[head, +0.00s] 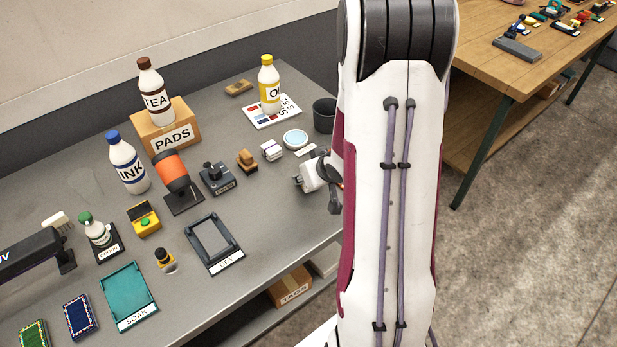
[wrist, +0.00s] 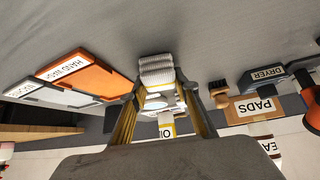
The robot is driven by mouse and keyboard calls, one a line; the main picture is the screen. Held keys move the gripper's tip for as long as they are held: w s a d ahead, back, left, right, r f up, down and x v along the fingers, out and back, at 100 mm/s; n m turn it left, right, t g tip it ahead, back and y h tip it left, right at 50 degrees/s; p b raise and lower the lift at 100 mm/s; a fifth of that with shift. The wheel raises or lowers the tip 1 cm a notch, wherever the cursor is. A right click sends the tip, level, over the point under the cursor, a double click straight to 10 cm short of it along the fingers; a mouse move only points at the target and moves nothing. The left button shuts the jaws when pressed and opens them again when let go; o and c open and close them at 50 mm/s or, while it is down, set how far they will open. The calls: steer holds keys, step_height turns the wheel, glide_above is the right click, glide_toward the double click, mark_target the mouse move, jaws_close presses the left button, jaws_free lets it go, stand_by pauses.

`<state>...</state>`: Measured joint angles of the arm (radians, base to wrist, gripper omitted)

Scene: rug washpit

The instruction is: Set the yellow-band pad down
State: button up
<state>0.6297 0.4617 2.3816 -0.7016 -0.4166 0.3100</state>
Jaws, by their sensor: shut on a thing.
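A white ribbed pad (wrist: 157,65) with a thin yellow-orange edge sits between the fingertips of my gripper (wrist: 158,95) in the wrist view. I take it for the yellow-band pad; most of its band is hidden. My gripper is shut on it. In the head view my gripper (head: 326,184) is at the right edge of the grey table (head: 265,215), partly hidden behind my arm. I cannot tell whether the pad touches the table.
An orange HAND WASH tray (wrist: 95,70) and a pale tray (wrist: 50,93) lie left in the wrist view. The head view shows a purple-band pad (head: 271,150), a round dish (head: 295,138), a dark cup (head: 324,115) and the DRY tray (head: 214,244) nearby.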

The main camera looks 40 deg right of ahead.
steer(key=shift+r, duration=0.1)
steer(key=shift+r, duration=4.8)
steer(key=shift+r, duration=0.1)
steer(key=shift+d, duration=0.1)
steer(key=w+a+r, duration=0.2)
steer(key=w+a, duration=0.1)
steer(key=a, duration=0.9)
steer(key=w+a+r+m, duration=0.1)
steer(key=w+a, duration=0.2)
steer(key=a, duration=0.8)
steer(key=shift+a+r+h, duration=0.4)
